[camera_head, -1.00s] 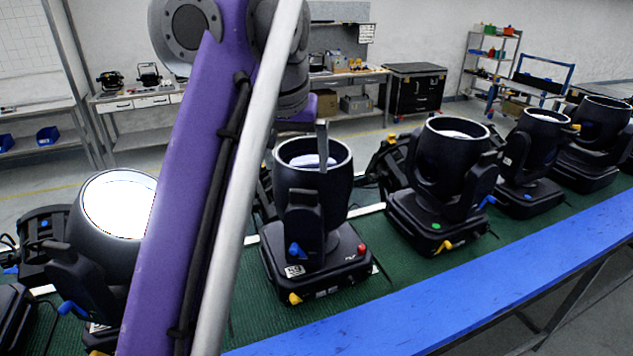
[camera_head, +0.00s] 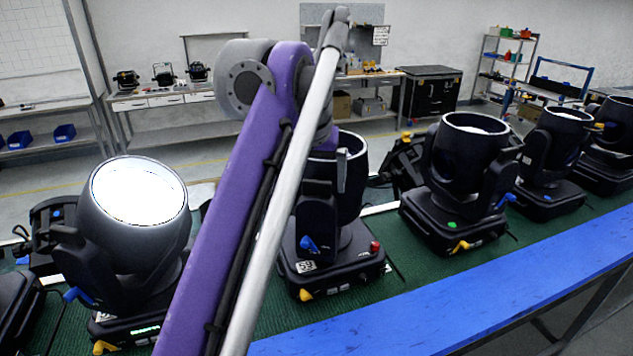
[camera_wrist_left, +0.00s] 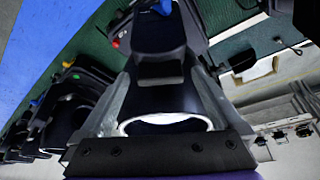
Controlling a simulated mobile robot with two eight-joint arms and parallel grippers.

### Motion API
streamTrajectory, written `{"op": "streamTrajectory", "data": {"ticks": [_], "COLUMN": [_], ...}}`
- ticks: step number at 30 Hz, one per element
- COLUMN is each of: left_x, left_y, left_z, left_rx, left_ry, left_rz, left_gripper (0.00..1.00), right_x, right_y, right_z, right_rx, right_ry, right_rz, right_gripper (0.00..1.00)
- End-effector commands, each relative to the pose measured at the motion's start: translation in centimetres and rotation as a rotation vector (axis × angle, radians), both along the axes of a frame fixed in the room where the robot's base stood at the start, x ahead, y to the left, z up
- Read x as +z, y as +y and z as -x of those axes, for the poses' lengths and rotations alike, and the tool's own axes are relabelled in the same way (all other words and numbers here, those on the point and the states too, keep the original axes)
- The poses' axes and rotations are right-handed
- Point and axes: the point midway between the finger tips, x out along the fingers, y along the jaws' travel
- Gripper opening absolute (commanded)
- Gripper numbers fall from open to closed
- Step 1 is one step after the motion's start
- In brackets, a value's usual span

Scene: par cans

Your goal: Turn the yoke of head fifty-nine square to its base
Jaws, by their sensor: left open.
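Head fifty-nine (camera_head: 353,190) is a black moving-head light with a round, upward-facing barrel and a "59" label on its base (camera_head: 340,270). Its near yoke arm (camera_head: 315,215) stands above a blue lever; the far yoke arm is hidden behind my arm and the barrel. My left gripper (camera_head: 342,168) is at the barrel, one finger showing in front of it. In the left wrist view my left gripper (camera_wrist_left: 163,72) is open, its fingers either side of the near yoke arm (camera_wrist_left: 160,45) and barrel. Contact cannot be told. The yoke's exact angle to the base is unclear. My right gripper is out of view.
A similar lit head (camera_head: 130,250) stands close on the left, and another head (camera_head: 465,165) on the right, with more beyond. They stand on a green mat (camera_head: 395,305) behind a blue table edge (camera_head: 480,300). Benches and shelves line the far wall.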

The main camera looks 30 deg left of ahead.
Motion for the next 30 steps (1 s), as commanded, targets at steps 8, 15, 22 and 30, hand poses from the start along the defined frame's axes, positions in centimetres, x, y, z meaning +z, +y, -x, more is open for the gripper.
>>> {"op": "streamTrajectory", "data": {"ticks": [8, 15, 22, 30], "left_x": [-0.03, -0.03, -0.02, -0.02], "left_y": [0.01, 0.01, 0.0, 0.0], "left_z": [-0.03, -0.03, -0.03, -0.02], "left_rx": [0.0, 0.0, 0.0, 0.0], "left_ry": [-0.001, -0.001, -0.001, 0.0], "left_rz": [0.0, 0.0, 0.0, 0.0], "left_gripper": [0.96, 0.53, 0.12, 0.0], "right_x": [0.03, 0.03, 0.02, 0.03], "right_y": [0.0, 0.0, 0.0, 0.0], "right_z": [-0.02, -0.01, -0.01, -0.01], "right_rx": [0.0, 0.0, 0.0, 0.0], "right_ry": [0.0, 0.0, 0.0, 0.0], "right_rz": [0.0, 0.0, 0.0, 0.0], "right_gripper": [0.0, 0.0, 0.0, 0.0]}}
